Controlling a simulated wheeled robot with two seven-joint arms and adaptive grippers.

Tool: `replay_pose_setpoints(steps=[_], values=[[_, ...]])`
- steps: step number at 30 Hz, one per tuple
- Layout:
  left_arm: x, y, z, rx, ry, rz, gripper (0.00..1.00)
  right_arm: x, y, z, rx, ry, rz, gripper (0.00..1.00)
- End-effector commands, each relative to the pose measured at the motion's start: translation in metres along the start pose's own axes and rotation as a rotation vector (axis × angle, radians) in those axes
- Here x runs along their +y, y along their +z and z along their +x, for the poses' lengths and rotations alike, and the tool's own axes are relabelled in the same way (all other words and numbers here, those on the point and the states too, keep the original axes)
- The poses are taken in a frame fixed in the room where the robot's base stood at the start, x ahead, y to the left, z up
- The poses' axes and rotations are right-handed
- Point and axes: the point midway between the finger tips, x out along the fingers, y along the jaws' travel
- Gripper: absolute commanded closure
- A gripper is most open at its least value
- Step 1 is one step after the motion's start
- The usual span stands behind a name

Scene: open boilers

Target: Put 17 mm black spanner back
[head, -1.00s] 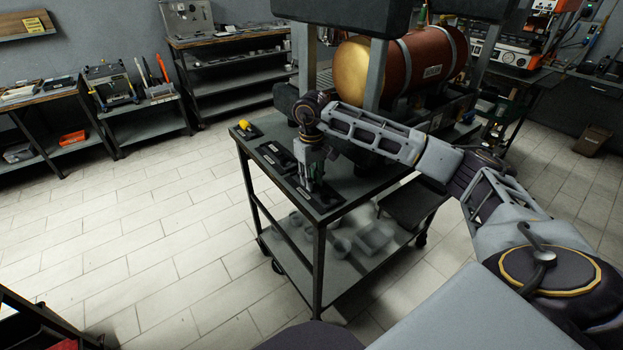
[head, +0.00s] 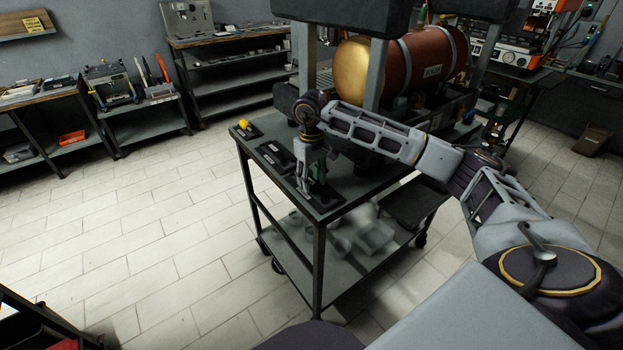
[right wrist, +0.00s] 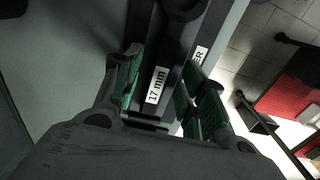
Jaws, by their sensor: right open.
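My right gripper (head: 311,186) is low over the near corner of the cart top in the head view, and its fingers are apart. In the right wrist view its green-padded fingers (right wrist: 172,95) stand on either side of a dark holder with a white "17 mm" label (right wrist: 157,85). A long black shape (right wrist: 185,28) lies along this holder between the fingers. It looks like the black spanner, but black on black hides its outline. I cannot tell how fully it sits in the holder. My left gripper is not in view.
The cart top (head: 345,190) holds another dark tray (head: 275,154) and a yellow item (head: 244,125) at its left. A second label (right wrist: 200,55) ending in "ER" is close to the right finger. A boiler (head: 420,62) stands behind. The floor left of the cart is clear.

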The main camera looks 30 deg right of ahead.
Motion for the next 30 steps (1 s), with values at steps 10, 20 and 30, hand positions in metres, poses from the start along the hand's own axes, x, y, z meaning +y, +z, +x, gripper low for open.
replay_pose_setpoints(steps=[10,20,30], values=[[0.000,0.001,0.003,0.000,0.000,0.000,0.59,0.000,-0.001,-0.043,0.005,-0.001,0.000,0.58],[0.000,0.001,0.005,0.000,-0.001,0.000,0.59,-0.001,-0.001,-0.087,0.004,-0.001,0.000,0.58],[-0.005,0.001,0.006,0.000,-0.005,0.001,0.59,0.000,-0.001,-0.116,0.002,-0.001,0.000,0.58]])
